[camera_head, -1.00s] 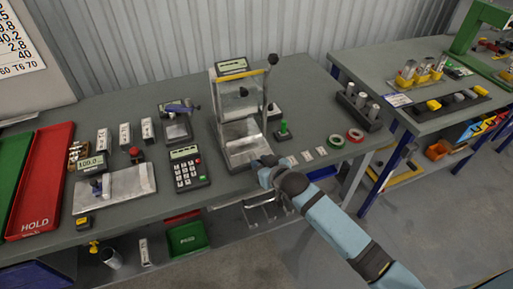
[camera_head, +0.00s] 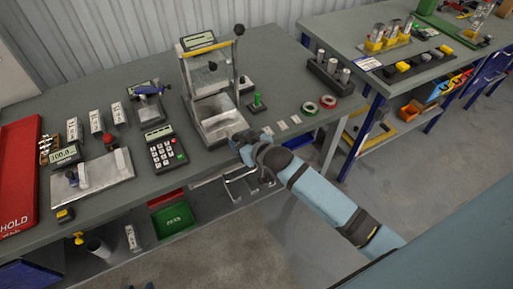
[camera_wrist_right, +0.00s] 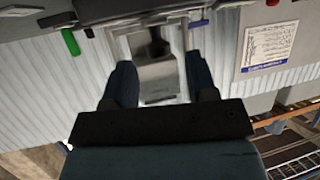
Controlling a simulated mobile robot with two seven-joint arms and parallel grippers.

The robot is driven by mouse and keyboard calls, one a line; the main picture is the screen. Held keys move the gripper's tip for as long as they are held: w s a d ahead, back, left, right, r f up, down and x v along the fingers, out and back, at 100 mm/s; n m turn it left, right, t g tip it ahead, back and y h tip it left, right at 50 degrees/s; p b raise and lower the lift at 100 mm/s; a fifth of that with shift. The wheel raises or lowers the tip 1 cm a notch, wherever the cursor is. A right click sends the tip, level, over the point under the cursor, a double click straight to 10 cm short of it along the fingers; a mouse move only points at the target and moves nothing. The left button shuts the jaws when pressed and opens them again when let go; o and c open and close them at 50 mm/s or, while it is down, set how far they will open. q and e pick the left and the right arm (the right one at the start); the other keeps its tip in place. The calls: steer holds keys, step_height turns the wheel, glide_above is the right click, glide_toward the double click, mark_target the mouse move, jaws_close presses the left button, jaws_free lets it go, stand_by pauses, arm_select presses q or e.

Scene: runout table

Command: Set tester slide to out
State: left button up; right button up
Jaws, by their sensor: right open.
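The tester (camera_head: 187,72) stands on the bench, an upright frame with a yellow crossbar, a display on top and a pale metal base (camera_head: 215,112). My right gripper (camera_head: 236,139) is at the front edge of this base, seen from behind and above, so its fingers are mostly hidden in the head view. In the right wrist view my open gripper (camera_wrist_right: 162,82) has its dark fingers on either side of a grey metal block (camera_wrist_right: 157,82). Contact cannot be told. My left gripper is not in view.
A keypad unit (camera_head: 163,150) and a metal plate with a red knob (camera_head: 111,143) lie left of the tester. A green-handled piece (camera_head: 257,103) and tape rolls (camera_head: 328,102) are right of it. A green bin (camera_head: 173,219) sits on the lower shelf.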

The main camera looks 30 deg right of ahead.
steer(key=b+v, duration=0.1)
steer(key=v, duration=1.1)
steer(key=shift+s, duration=0.15)
steer(key=s+a+f+g+p, duration=0.1)
steer(key=s+a+f+g, duration=0.1)
steer(key=s+f, duration=1.2)
steer(key=shift+a+f, duration=0.65)
steer(key=shift+a, duration=0.1)
